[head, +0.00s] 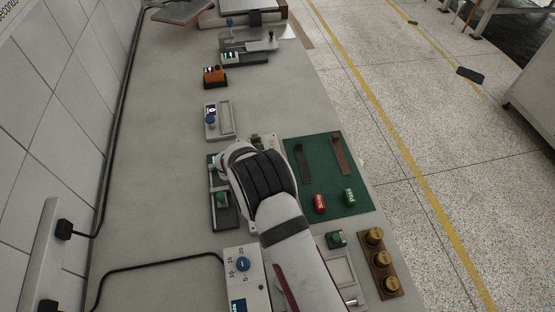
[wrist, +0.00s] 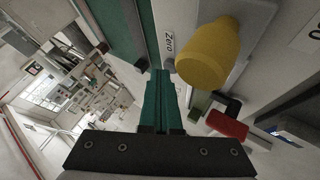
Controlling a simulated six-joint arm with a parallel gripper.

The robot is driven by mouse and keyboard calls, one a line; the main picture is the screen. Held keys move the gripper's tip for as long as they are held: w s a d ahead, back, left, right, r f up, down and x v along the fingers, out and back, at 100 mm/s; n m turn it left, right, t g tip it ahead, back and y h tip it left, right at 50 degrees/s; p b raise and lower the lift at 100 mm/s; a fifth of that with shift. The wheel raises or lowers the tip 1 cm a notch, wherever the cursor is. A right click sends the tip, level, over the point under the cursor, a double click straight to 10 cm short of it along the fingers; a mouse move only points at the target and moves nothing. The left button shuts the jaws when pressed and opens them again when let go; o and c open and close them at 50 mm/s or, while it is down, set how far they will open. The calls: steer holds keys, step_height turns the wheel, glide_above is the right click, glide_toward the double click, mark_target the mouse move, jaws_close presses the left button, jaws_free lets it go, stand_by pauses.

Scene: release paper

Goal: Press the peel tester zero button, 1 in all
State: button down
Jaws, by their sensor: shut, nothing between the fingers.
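A yellow rounded button (wrist: 208,52) stands out from a pale panel in the wrist view. A label reading "Zero" (wrist: 169,45) is beside it. My gripper (wrist: 159,76) has its green fingers together, with nothing between them. In the picture, the fingertips lie just left of and below the button; I cannot tell whether they touch it. In the head view my arm covers the fingers and the yellow button. A grey device with a green block (head: 222,199) shows partly beside my arm; I cannot tell whether it is the peel tester.
A green mat (head: 320,160) with red and green cylinders lies right of my arm. A dial box (head: 243,265) stands in front, and a brown strip with brass knobs (head: 380,262) at front right. A red block (wrist: 227,125) shows near the fingers. The left bench is mostly clear.

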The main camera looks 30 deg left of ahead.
stand_by(0.5)
steer(key=shift+r, duration=0.8)
steer(key=shift+r, duration=2.5)
